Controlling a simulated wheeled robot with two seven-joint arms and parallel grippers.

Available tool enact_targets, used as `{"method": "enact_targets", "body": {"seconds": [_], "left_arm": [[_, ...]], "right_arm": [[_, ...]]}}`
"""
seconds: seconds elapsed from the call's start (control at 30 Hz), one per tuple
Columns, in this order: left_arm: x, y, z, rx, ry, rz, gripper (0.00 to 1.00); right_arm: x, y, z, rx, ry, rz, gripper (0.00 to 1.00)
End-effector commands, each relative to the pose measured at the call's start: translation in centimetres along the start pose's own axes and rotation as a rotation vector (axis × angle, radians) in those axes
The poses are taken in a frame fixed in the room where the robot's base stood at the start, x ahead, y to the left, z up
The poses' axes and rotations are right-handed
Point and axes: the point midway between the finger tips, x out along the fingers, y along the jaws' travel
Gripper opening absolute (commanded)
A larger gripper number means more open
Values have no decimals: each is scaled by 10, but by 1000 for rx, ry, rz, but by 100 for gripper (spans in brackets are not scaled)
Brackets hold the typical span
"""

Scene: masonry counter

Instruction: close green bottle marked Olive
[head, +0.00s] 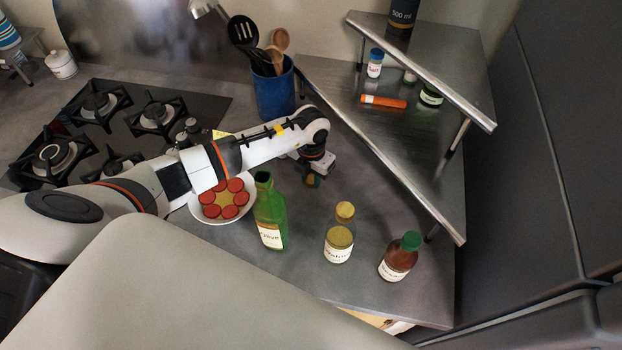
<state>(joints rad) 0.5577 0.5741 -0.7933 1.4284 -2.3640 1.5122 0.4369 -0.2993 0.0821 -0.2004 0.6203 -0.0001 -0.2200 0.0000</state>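The green bottle (271,222) with a white label reading roughly "Olive" stands upright on the counter. Its dark mouth shows no cap. My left gripper (315,174) is behind and to the right of the bottle, apart from it and pointing down at the counter. A small dark green and brownish piece (312,181), perhaps a cap, shows at its fingertips. I cannot tell whether the fingers are shut on it or only over it. My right gripper is not in view.
A plate (240,216) with red-rimmed round slices is left of the bottle. A blue utensil pot (273,92) and metal shelves (420,140) stand behind.

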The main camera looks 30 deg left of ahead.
Motion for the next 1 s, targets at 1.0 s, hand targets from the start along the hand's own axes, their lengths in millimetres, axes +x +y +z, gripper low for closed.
{"method": "enact_targets", "body": {"seconds": [1.0], "left_arm": [[-92,0,-1,1,3,-1,7]], "right_arm": [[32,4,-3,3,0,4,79]]}}
